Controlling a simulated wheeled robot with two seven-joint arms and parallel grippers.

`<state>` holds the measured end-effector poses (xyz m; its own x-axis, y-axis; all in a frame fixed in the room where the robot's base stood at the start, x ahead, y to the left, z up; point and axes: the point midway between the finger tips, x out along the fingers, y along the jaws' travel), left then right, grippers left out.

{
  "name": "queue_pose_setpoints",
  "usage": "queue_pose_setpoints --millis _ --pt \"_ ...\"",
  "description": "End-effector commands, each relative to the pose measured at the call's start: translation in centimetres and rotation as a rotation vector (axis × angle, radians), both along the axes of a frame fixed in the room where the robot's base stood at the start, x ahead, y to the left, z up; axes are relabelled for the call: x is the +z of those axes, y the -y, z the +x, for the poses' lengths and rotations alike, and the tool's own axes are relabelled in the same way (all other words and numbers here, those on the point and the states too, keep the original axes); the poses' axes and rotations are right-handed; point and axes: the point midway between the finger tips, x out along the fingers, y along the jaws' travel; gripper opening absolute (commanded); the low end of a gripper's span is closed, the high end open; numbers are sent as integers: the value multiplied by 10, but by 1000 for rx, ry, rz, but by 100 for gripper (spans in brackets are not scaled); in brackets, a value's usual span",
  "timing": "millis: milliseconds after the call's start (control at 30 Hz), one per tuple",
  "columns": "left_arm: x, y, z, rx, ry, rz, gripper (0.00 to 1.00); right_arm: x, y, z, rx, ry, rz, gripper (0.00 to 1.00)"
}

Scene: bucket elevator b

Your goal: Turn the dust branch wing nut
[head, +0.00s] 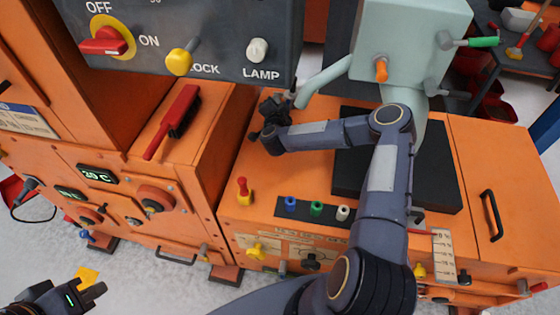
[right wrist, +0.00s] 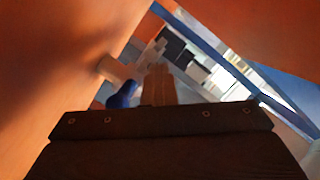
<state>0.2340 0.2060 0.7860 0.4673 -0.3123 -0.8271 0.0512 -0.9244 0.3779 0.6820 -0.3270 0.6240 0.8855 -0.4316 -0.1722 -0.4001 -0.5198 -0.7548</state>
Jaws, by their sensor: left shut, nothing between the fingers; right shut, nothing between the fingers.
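The pale green pipe branch (head: 323,78) slopes down left from the pale green housing (head: 410,35) in the head view. A small dark upright part (head: 293,87) shows at its lower end; I cannot tell if this is the wing nut. My right gripper (head: 274,105) is shut and empty beside that end, low over the orange top. In the right wrist view its fingers (right wrist: 160,85) point away from the dark gripper body. A blue knob (right wrist: 122,95) and a pale stub (right wrist: 113,71) show left of them. My left gripper (head: 93,293) is shut and empty at bottom left.
The dark control panel (head: 215,45) with a red switch, yellow lever and white lamp overhangs at upper left. Coloured pegs (head: 316,208) line the cabinet front. My right arm crosses a black plate (head: 440,175).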

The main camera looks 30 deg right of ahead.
Motion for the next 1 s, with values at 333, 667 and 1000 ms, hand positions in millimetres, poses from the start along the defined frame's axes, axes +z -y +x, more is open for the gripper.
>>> queue_pose_setpoints --millis 333,667,1000 --pt "17 0 0 0 1 0 0 37 7 -45 -1 -1 -17 0" --pt "23 0 0 0 1 0 0 48 -21 -102 -1 0 -20 0" --pt "-11 0 0 0 1 0 0 69 -63 -97 310 -64 -121 0"
